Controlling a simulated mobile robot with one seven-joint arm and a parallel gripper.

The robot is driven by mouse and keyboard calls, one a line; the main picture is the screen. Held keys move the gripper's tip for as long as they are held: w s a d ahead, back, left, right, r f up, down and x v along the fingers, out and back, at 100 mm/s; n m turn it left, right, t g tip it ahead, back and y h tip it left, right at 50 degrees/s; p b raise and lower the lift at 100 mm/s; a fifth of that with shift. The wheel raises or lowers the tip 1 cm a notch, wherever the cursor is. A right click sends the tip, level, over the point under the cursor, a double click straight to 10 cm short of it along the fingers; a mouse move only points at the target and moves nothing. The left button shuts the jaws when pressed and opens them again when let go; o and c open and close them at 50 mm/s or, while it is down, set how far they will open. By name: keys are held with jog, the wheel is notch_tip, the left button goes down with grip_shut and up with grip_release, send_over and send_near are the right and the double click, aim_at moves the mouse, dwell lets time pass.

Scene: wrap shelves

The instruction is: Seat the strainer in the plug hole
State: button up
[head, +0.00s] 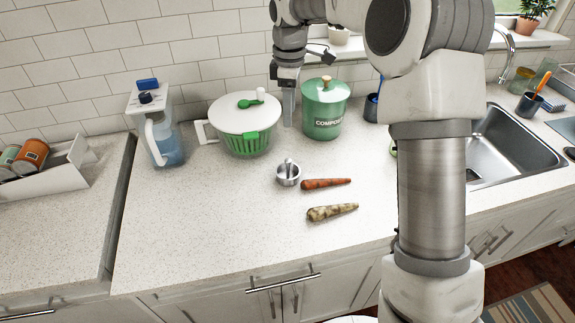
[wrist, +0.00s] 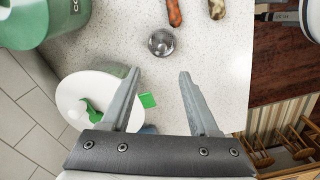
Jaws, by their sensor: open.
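The strainer (head: 288,174) is a small round metal cup with an upright knob, standing on the counter left of two root vegetables. In the wrist view the strainer (wrist: 161,42) lies beyond my fingertips, roughly in line with the gap between them. My gripper (head: 288,108) is above the counter, between the salad spinner and the compost bin. In the wrist view my gripper (wrist: 160,76) is open with nothing between its fingers. The metal sink (head: 512,145) is at the right. Its plug hole is not visible, and my arm covers part of the sink's left side.
A salad spinner (head: 243,124) and a green compost bin (head: 325,108) stand close to my gripper. An orange carrot (head: 326,183) and a mottled root (head: 332,212) lie right of the strainer. A water pitcher (head: 160,135) stands at left. The front left counter is clear.

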aim_at(288, 160)
notch_tip(288, 160, down, 12)
jog(key=shift+f, duration=0.1)
jog(key=shift+s+a+f+p, duration=0.1)
jog(key=shift+f+p, duration=0.1)
jog(key=shift+f, duration=1.15)
jog(key=shift+s+a+f+p, duration=0.1)
jog(key=shift+f+p, duration=0.1)
jog(key=shift+f, duration=1.1)
grip_shut()
